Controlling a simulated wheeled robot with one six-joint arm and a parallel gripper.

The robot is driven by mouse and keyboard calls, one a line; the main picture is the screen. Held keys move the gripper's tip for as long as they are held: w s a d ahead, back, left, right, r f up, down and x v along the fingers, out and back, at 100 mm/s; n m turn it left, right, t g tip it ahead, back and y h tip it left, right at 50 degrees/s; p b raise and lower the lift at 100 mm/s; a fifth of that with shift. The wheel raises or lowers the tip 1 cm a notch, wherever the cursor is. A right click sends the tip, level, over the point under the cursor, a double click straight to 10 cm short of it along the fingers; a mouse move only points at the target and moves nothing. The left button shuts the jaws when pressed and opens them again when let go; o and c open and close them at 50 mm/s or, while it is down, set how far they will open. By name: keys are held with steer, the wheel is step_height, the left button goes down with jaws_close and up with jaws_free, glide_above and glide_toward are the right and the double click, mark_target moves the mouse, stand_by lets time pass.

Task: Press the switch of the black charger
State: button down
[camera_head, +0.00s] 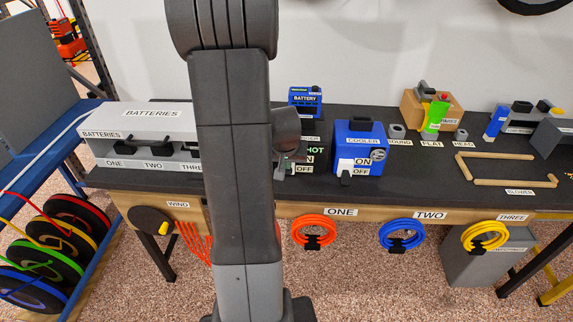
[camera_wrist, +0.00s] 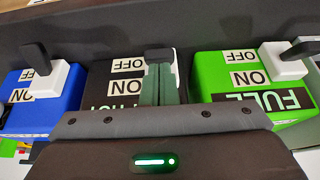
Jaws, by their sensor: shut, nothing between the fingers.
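The black charger (camera_wrist: 113,88) sits in the middle of the wrist view, with ON and OFF labels and a partly covered "HOT" label. In the head view only its right part (camera_head: 314,151) shows beside my arm. I cannot tell whether the tips touch the lever. In the head view my gripper (camera_head: 284,168) is partly hidden behind my arm.
A blue charger (camera_wrist: 30,88) with a white switch base and black lever stands close on one side; it also shows in the head view (camera_head: 358,142). A green charger (camera_wrist: 225,75) with a similar switch stands close on the other side. A BATTERIES rack (camera_head: 150,115) stands left.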

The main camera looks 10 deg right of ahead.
steer(key=shift+f+b, duration=0.35)
steer(key=shift+b, duration=0.6)
steer(key=b, duration=0.2)
steer(key=f+t+b, duration=0.1)
steer(key=b, duration=0.2)
steer(key=shift+s+a+t, duration=0.1)
steer(key=shift+s+t, duration=0.2)
steer(key=shift+s, duration=0.05)
steer(key=t+b, duration=0.1)
steer(key=b, duration=0.6)
steer(key=s+f+t+h+b, duration=0.1)
steer(key=t+b, duration=0.1)
steer(key=b, duration=0.5)
steer(key=f+t+b, duration=0.1)
steer(key=b, duration=0.7)
steer(key=shift+s+a+f+t+h, duration=0.25)
steer(key=shift+s+t+h, duration=0.05)
steer(key=shift+t+h, duration=0.1)
steer(key=shift+r+p, duration=0.35)
steer(key=shift+p, duration=0.25)
steer(key=shift+r, duration=0.15)
steer(key=shift+r+p, duration=0.6)
steer(key=shift+r, duration=0.05)
